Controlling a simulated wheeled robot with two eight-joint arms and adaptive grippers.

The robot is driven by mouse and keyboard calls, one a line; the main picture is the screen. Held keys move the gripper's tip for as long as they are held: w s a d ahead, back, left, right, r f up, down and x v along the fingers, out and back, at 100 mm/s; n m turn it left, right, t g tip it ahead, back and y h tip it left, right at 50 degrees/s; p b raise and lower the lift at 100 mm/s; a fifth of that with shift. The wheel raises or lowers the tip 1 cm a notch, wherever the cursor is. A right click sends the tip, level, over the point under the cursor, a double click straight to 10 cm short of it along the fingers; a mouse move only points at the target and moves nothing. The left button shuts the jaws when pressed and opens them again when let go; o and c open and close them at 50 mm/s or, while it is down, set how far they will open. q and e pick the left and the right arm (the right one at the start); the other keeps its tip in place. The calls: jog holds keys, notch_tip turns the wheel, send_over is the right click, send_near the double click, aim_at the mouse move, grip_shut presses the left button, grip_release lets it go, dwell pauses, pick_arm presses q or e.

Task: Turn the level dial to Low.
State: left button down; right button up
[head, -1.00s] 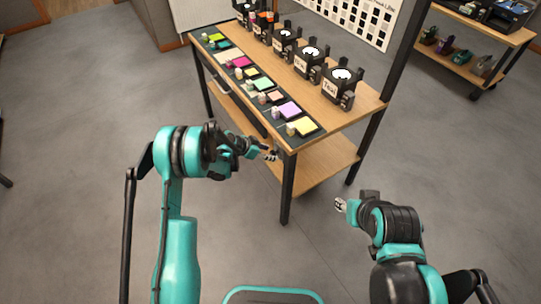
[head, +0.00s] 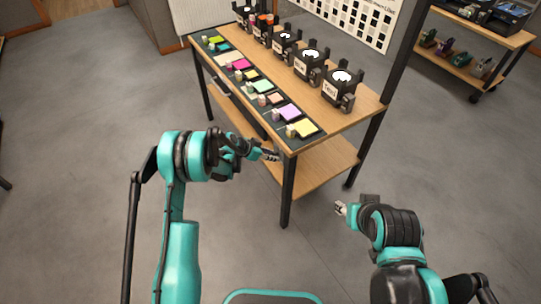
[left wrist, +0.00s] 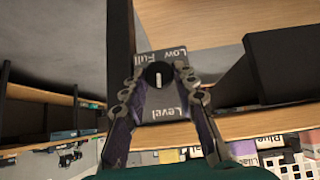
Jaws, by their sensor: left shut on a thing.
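The level dial (left wrist: 156,76) is a round black knob with a white line, on a dark plate (left wrist: 163,112) marked Level, Low and Full. The lettering appears upside down in the left wrist view. The white line runs nearly straight up and down in that view. My left gripper (left wrist: 158,72) is shut on the dial, one finger at each side. In the head view my left gripper (head: 270,155) is at the near corner of the wooden bench (head: 330,128), and the dial is hidden there. My right gripper (head: 340,209) hangs in free space right of the bench; its jaw opening is unclear.
Several black lamp units (head: 341,90) stand along the bench top. A dark strip (head: 312,137) with coloured swatches lies along its front edge. The bench has a lower shelf (head: 318,160) and black legs (head: 287,195). The grey floor around is clear.

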pick_arm(q)
jog(key=shift+w+a+f+n+g+h, duration=0.1)
jog(key=shift+w+a+n+g+h, duration=0.05)
jog(key=shift+n+g+h, duration=0.65)
jog(key=shift+w+a+n+g+h, duration=0.15)
jog(key=shift+n+g+h, duration=0.35)
jog(key=shift+g+h, duration=0.45)
jog(key=c, duration=1.2)
grip_release()
jog(key=v, duration=1.2)
jog(key=shift+w, duration=0.15)
